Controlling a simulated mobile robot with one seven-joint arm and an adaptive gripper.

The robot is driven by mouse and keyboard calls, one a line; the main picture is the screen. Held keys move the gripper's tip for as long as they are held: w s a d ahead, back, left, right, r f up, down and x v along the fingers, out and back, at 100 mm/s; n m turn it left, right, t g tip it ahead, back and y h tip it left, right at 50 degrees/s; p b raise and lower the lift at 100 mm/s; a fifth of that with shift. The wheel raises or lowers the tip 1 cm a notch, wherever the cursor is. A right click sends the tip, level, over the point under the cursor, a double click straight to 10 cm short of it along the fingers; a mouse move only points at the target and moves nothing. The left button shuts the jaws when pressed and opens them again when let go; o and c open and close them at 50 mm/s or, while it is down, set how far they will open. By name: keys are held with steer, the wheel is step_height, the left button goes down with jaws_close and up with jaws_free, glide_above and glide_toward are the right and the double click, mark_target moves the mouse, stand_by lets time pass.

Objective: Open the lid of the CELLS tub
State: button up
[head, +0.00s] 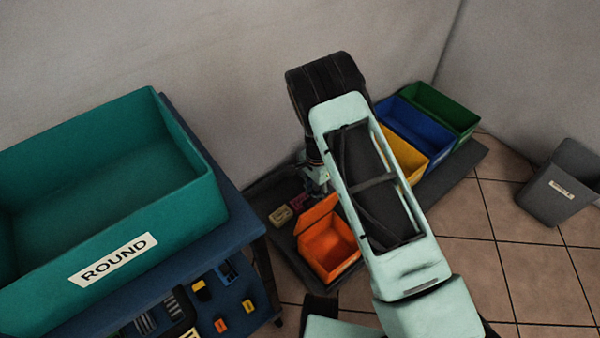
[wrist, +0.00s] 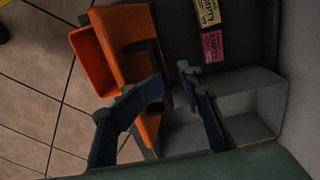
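An orange tub (head: 328,250) stands on a dark tray, its inside showing. Its orange lid (head: 317,214) is raised along the far edge. No CELLS label can be read on it. In the wrist view the tub's open inside (wrist: 94,62) is at left, and the lid (wrist: 128,72) is a tilted panel with a dark handle (wrist: 152,66). My gripper (wrist: 170,82) is open, its fingers on either side of the handle's lower end; I cannot tell whether they touch it. In the head view my gripper (head: 319,180) is mostly hidden behind my arm, just beyond the lid.
Yellow (head: 403,153), blue (head: 415,127) and green (head: 440,108) tubs stand at right, partly behind my arm. Small labelled packs (wrist: 211,46) lie beyond the lid, near a grey compartment (wrist: 253,108). A teal ROUND bin (head: 180,215) stands at left, a grey bin (head: 560,185) at far right.

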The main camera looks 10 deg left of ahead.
steer(key=w+a+r+b, duration=0.3)
steer(key=w+a, duration=0.2)
steer(key=a, duration=0.1)
steer(key=shift+a, duration=0.25)
stand_by(0.6)
steer(key=shift+w, duration=0.1)
steer(key=shift+r, duration=0.2)
step_height(320, 180, up, 12)
stand_by(0.6)
steer(key=shift+f, duration=0.1)
